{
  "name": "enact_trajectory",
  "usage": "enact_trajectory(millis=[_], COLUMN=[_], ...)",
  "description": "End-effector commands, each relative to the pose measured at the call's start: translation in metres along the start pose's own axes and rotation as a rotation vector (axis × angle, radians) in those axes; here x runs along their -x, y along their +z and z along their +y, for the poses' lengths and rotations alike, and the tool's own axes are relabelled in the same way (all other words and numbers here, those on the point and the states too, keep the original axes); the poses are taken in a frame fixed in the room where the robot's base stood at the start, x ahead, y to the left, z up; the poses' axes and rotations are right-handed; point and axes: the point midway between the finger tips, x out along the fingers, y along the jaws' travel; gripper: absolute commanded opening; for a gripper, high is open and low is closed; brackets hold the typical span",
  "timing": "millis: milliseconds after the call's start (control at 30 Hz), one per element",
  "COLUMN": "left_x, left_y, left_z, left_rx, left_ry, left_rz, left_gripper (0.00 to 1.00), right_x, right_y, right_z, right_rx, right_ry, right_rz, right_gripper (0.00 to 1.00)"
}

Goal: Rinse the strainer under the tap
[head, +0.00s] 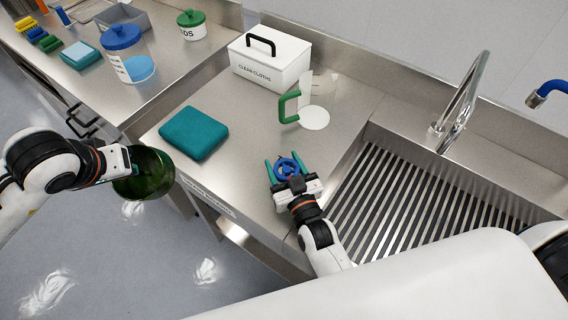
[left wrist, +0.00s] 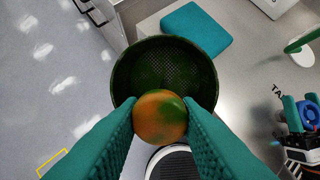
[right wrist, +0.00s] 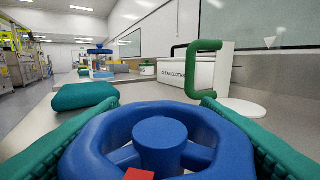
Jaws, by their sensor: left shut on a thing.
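The strainer (head: 152,178) is a dark green bowl with a mesh bottom, and it hangs in the air beyond the counter's front edge. My left gripper (left wrist: 160,112) is shut on its orange-and-green rounded handle end, and the bowl (left wrist: 165,62) opens beyond the fingertips. A curved metal tap (head: 462,100) rises behind the slatted drainer. A blue handwheel (head: 289,168) is low at the counter's front, and it fills the lower right wrist view (right wrist: 160,145). My right gripper (head: 287,166) is open, with one finger on each side of the wheel; contact is unclear.
A teal folded cloth (head: 193,132) lies on the counter. The slatted drainer (head: 400,200) is bare. A blue-ended spout (head: 545,92) shows at the right edge.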

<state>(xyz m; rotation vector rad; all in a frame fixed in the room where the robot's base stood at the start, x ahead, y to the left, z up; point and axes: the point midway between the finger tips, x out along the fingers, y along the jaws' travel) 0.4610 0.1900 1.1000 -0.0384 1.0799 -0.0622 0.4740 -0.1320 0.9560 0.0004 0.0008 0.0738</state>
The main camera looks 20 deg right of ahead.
Motion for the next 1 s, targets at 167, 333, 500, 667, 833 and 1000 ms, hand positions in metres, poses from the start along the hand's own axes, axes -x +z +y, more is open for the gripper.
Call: enact_trajectory(millis=[167, 333, 500, 667, 833, 1000], left_x=[0.001, 0.007, 0.012, 0.013, 0.014, 0.014], left_y=[0.001, 0.004, 0.007, 0.007, 0.008, 0.008], left_z=[0.0, -0.001, -0.001, -0.001, -0.001, -0.001], left_rx=[0.0, 0.0, 0.0, 0.0, 0.0, 0.0], left_ry=[-0.001, -0.001, -0.001, -0.001, 0.0, 0.0], left_rz=[-0.002, -0.002, -0.002, -0.002, -0.002, -0.002], left_gripper=[0.0, 0.0, 0.0, 0.0, 0.0, 0.0], right_x=[0.0, 0.0, 0.0, 0.0, 0.0, 0.0], right_y=[0.001, 0.003, 0.002, 0.002, 0.001, 0.001], right_z=[0.0, 0.001, 0.002, 0.004, 0.004, 0.005], right_rx=[0.002, 0.008, 0.01, 0.007, 0.002, 0.0], right_ry=[0.007, 0.076, 0.18, 0.26, 0.297, 0.3], right_rz=[-0.001, -0.003, -0.002, -0.004, -0.003, -0.002], right_gripper=[0.34, 0.34, 0.34, 0.34, 0.34, 0.34])
